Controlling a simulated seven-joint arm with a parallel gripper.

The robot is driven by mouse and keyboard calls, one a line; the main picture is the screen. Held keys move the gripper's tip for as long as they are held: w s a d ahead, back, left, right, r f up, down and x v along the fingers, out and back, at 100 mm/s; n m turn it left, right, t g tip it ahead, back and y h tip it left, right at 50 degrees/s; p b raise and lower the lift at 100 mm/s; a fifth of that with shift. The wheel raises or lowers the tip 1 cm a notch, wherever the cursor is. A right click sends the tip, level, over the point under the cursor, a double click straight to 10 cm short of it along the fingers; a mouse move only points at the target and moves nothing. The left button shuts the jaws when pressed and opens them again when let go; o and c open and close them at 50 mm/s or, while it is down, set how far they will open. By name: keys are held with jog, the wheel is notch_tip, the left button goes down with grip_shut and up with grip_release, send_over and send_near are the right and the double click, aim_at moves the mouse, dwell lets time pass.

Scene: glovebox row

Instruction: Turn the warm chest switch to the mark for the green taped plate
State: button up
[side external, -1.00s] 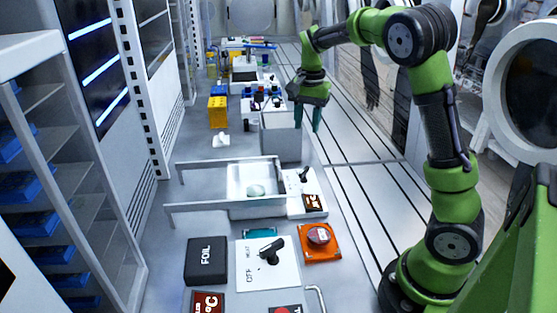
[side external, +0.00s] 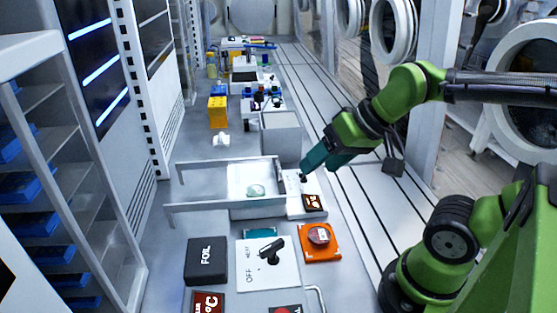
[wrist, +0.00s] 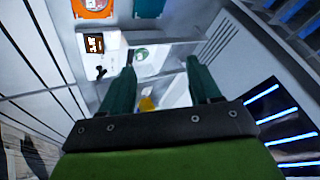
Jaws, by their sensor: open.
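The warm chest seems to be the low white unit whose small panel (side external: 293,208) carries a black switch (side external: 303,177) and a dark orange-lit display (side external: 313,202). The panel's marks are too small to read. A pale green round dish (side external: 256,190) lies in the open white tray beside it. My gripper (side external: 307,170) reaches down from the right, close by the switch; contact cannot be told. In the wrist view my gripper (wrist: 160,64) is open and empty, and the switch (wrist: 101,71) shows left of the left finger, not between the fingers. Green tape is not discernible.
In front lie a white OFF plate with a black lever (side external: 270,251), a black FOIL box (side external: 206,260), an orange plate (side external: 320,253) and a teal plate (side external: 260,232). A grey box (side external: 281,145) stands just behind the chest.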

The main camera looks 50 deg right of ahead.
jog(key=shift+o, duration=1)
jog(key=w+d+f+g+h, duration=0.1)
jog(key=w+d+g, duration=0.2)
jog(key=w+d, duration=0.6)
jog(key=shift+w+d+f+g+h, duration=0.3)
jog(key=shift+w+d+g, duration=0.1)
jog(key=shift+w, duration=0.25)
jog(key=w+d+f+n+g, duration=0.1)
jog(key=w+d+n+g, duration=0.2)
jog(key=w+d+n, duration=0.5)
jog(key=f+m, duration=0.1)
jog(key=f, duration=0.4)
jog(key=s+d+f, duration=0.1)
jog(key=f, duration=0.5)
jog(key=d+f+m, duration=0.1)
jog(key=f, duration=0.4)
jog(key=shift+s+f+m, duration=0.25)
jog(key=shift+f+m, duration=0.05)
jog(key=c, duration=1)
jog(key=m, duration=0.5)
jog(key=shift+c, duration=0.2)
